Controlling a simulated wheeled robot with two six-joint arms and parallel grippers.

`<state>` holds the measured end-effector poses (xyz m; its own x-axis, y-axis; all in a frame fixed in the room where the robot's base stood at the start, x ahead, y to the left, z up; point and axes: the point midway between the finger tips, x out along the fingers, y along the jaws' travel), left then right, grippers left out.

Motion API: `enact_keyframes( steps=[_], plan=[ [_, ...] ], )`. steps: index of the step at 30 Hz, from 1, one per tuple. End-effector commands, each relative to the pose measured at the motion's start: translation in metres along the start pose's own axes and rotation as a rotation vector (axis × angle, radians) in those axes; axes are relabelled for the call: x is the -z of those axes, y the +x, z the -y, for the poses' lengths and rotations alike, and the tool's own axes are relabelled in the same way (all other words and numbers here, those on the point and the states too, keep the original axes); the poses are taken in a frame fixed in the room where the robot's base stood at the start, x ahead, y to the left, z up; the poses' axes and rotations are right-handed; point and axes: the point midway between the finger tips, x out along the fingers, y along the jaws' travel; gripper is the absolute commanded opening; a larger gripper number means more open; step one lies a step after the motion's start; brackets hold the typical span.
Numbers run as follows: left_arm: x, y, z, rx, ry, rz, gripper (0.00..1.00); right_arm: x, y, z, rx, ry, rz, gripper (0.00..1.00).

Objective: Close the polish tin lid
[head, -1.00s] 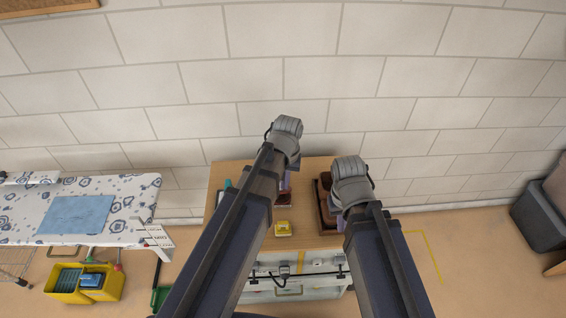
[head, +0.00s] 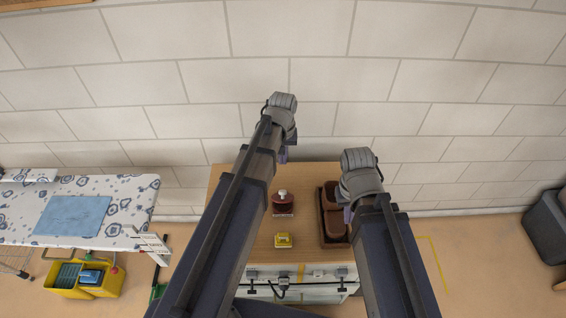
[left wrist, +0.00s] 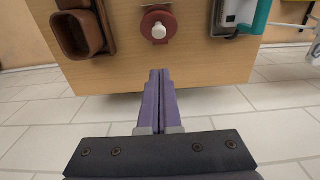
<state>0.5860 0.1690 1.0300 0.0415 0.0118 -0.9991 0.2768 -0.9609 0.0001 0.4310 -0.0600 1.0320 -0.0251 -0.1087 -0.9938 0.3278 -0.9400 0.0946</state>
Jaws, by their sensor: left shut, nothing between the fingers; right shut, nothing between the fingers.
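No tin with a clearly visible lid can be made out. A small yellow item (head: 283,240) sits near the front of the wooden cabinet top; whether it is the polish tin I cannot tell. Behind it stands a dark red round container with a pale knob on top (head: 283,204), also in the left wrist view (left wrist: 150,18). My left gripper (head: 284,155) is shut and empty near the cabinet's back edge, its purple fingers together in the left wrist view (left wrist: 160,76). My right gripper (head: 348,213) is shut and empty, over the right side near the brown tray.
A brown tray with boxes (head: 327,240) stands on the right of the cabinet top (head: 258,228). A pale device with a teal handle (left wrist: 238,14) shows in the left wrist view. A brick wall (head: 320,75) is close behind. An ironing board (head: 110,190) stands left.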

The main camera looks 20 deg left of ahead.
Motion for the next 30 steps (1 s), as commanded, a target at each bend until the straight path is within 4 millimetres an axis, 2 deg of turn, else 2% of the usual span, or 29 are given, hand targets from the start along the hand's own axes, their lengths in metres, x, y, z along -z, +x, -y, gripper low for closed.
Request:
enact_keyframes(
  steps=[1, 20, 24, 30],
  plan=[
    [0.000, 0.010, 0.000, 0.000, 0.000, 0.000, 0.00, 0.001, 0.010, 0.001, 0.000, 0.000, 0.000, 0.00],
    [0.000, 0.095, 0.000, 0.000, 0.000, 0.000, 0.00, 0.005, 0.094, 0.009, 0.000, 0.002, 0.000, 0.00],
    [-0.014, 0.111, 0.001, 0.000, 0.001, 0.000, 0.00, 0.006, 0.111, 0.011, 0.000, 0.002, 0.000, 0.00],
    [-0.023, 0.122, 0.000, 0.000, 0.001, 0.000, 0.00, 0.007, 0.122, 0.012, 0.000, 0.002, 0.000, 0.00]
  ],
)
